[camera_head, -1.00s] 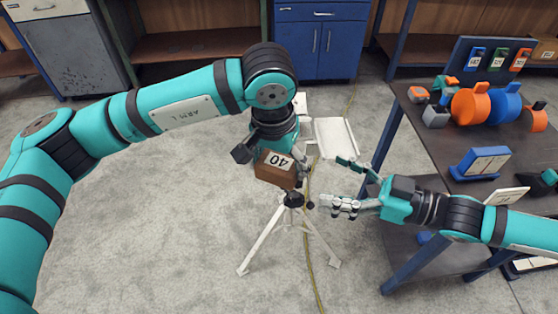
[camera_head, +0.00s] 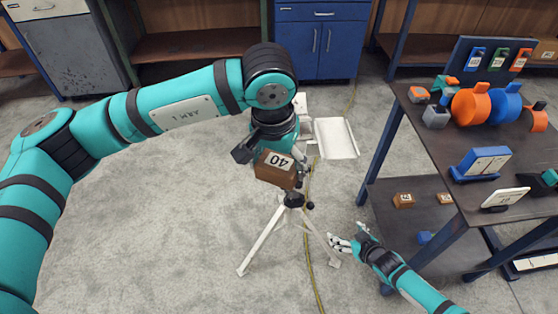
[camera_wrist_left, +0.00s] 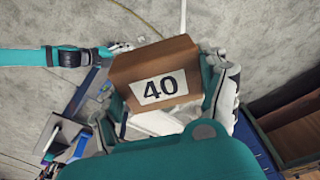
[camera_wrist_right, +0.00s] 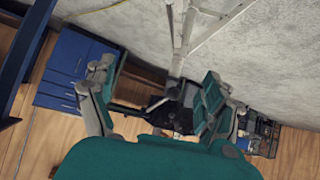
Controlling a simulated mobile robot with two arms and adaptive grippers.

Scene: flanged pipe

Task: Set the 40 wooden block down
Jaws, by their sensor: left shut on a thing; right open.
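The brown wooden block labelled 40 (camera_head: 276,168) is at the centre of the head view, just above the head of a white tripod (camera_head: 291,200). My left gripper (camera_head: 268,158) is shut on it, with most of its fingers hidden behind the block. In the left wrist view the block (camera_wrist_left: 157,75) sits between the fingers, label facing the camera. I cannot tell whether the block touches the tripod. My right gripper (camera_head: 350,240) is open and empty, low to the right of the tripod; its spread fingers show in the right wrist view (camera_wrist_right: 155,95).
A dark workbench (camera_head: 440,135) with orange and blue pipe parts stands at the right. Its lower shelf (camera_head: 385,200) holds small wooden blocks (camera_head: 403,200). A white tray (camera_head: 336,138) lies behind the tripod. The floor left of the tripod is clear.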

